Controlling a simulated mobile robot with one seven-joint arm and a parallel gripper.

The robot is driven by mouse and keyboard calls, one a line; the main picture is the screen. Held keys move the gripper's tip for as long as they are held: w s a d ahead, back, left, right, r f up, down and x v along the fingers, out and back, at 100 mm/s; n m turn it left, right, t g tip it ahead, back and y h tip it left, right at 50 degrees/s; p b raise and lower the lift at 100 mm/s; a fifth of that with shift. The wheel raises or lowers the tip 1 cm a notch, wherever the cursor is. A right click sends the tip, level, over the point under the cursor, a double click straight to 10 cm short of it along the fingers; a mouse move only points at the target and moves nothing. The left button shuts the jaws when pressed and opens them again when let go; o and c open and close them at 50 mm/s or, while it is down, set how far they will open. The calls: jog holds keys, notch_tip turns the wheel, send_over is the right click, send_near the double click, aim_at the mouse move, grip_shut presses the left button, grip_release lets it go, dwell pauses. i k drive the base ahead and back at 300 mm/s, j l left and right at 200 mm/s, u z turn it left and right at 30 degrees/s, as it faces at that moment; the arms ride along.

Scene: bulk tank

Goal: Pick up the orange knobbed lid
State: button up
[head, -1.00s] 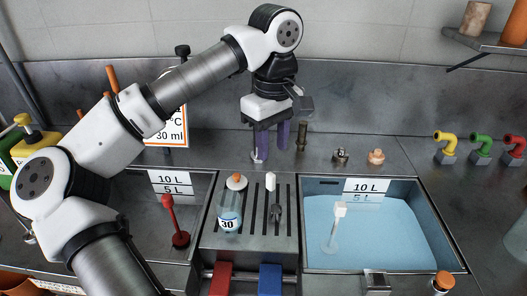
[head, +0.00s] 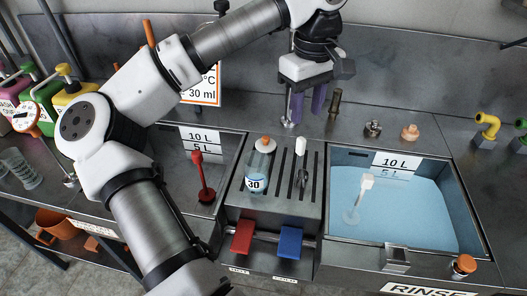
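A peach-orange knobbed piece (head: 410,132) stands on the back ledge, right of a similar dark metal one (head: 373,129). I cannot tell for certain which is the task's lid. My gripper (head: 307,118) points down over the back ledge, behind the rack. Its two purple fingers are apart with nothing seen between them, and it touches neither orange piece.
A brass cylinder (head: 335,103) stands close right of my fingers; a small metal piece (head: 288,122) is by the left one. A water-filled basin (head: 473,205) is right, a basin with a red tool (head: 203,178) left. An orange-capped jar (head: 464,266) sits front right.

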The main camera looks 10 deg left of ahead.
aim_at(266, 144)
jog(key=j+u, duration=0.2)
jog(key=u, duration=0.15)
jog(key=i+j+u, duration=0.15)
jog(key=u, duration=0.2)
jog(key=i+j+u, duration=0.1)
jog(key=u, duration=0.25)
